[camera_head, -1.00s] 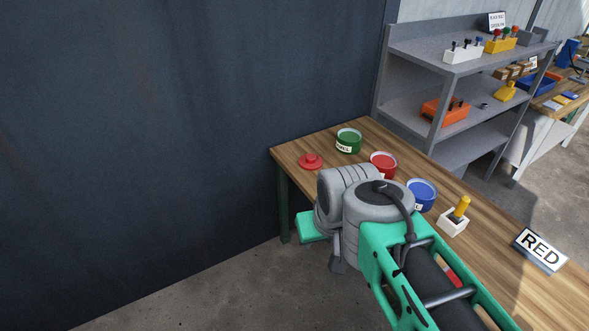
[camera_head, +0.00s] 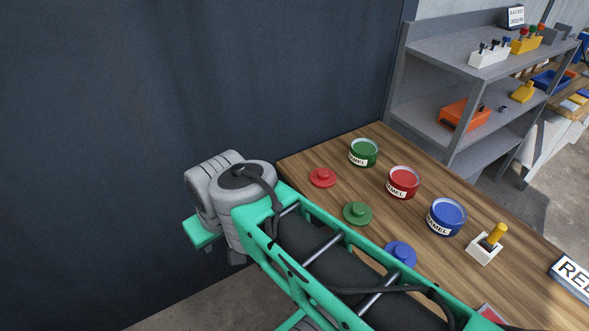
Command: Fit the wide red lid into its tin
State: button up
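The red lid (camera_head: 322,177), a flat disc with a raised knob, lies on the wooden table (camera_head: 345,150) near its left edge. The red tin (camera_head: 403,184) stands upright with its top open, to the right of the lid and apart from it. It bears a white label. My arm crosses the lower part of the view in front of the table, its grey joint left of the table edge. My gripper's fingers are not visible, so I cannot see whether they hold anything.
A green tin (camera_head: 363,153) and a blue tin (camera_head: 446,217) flank the red tin. A green lid (camera_head: 357,213) and a blue lid (camera_head: 401,253) lie in front. A white block with a yellow handle (camera_head: 486,247) and a sign (camera_head: 574,275) stand right. Grey shelves (camera_head: 445,85) stand behind.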

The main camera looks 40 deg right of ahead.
aim_at(402, 183)
jog(key=z, duration=0.35)
jog(key=i, duration=1.05)
jog(key=z, duration=0.6)
